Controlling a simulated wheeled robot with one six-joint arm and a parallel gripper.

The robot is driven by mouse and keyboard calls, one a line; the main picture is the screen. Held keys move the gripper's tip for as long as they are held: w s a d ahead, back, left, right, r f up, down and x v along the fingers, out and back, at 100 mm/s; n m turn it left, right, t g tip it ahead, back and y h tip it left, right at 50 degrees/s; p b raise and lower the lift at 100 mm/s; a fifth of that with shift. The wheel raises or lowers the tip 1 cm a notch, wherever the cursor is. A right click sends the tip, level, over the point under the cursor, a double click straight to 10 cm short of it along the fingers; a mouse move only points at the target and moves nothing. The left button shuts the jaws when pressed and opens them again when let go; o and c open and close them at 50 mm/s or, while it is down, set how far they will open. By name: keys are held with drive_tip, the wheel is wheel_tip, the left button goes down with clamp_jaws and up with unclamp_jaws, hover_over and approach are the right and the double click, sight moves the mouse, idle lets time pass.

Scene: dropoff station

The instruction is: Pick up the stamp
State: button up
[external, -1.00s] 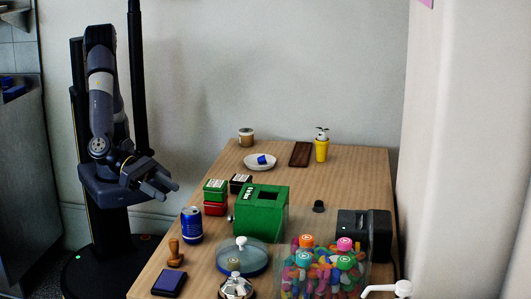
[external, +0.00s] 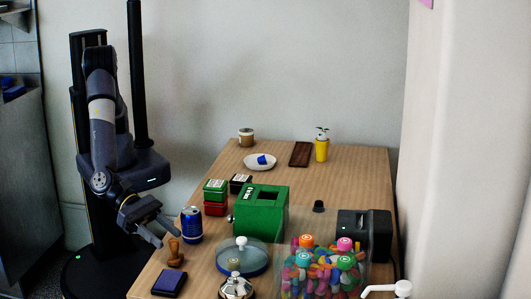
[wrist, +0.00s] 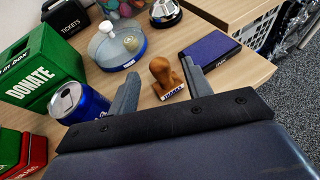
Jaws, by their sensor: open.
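The stamp (external: 175,253) has a brown wooden handle and stands upright near the table's left edge, between the blue can and the ink pad. It also shows in the wrist view (wrist: 164,76), beyond and between my spread fingers, with a printed label on its base. My gripper (external: 167,236) is open and empty, above and just left of the stamp at the table's edge. In the wrist view my gripper's fingers (wrist: 157,84) are wide apart and do not touch the stamp.
A blue can (external: 191,225) stands close to my gripper, near the left finger in the wrist view. A dark ink pad (external: 169,283) lies in front of the stamp. A green donation box (external: 260,213), a lidded round dish (external: 243,258) and a silver bell (external: 236,288) stand farther right.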

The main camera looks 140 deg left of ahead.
sight(173, 240)
drive_tip(key=shift+p+x, duration=0.3)
drive_tip(key=shift+x, duration=1.6)
drive_tip(key=shift+c, duration=0.4)
clamp_jaws()
